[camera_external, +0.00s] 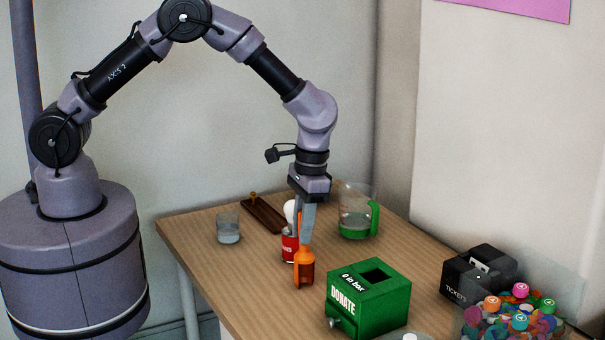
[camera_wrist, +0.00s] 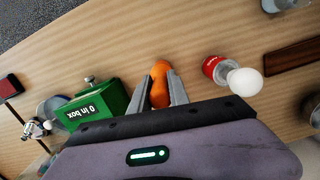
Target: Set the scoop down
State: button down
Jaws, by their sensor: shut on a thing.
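The orange scoop (camera_external: 304,267) hangs upright beneath my gripper (camera_external: 306,238) in the external view, with its wider part at the bottom. Whether its bottom touches the table (camera_external: 235,275) or is slightly above it, I cannot tell. In the wrist view the orange scoop (camera_wrist: 159,84) sits between the two grey fingers of my gripper (camera_wrist: 160,76), which are shut on it. The fingers and my wrist hide part of its handle.
A red can (camera_external: 289,245) with a white rounded top stands close behind the scoop. A green donate box (camera_external: 370,300) is in front right. A green-handled jug (camera_external: 356,215), a glass (camera_external: 228,227) and a wooden strip (camera_external: 264,214) stand farther back. Front-left table is bare.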

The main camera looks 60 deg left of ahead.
jog(key=shift+r, duration=0.15)
jog(key=c, duration=1.3)
grip_release()
jog(key=shift+o, duration=0.2)
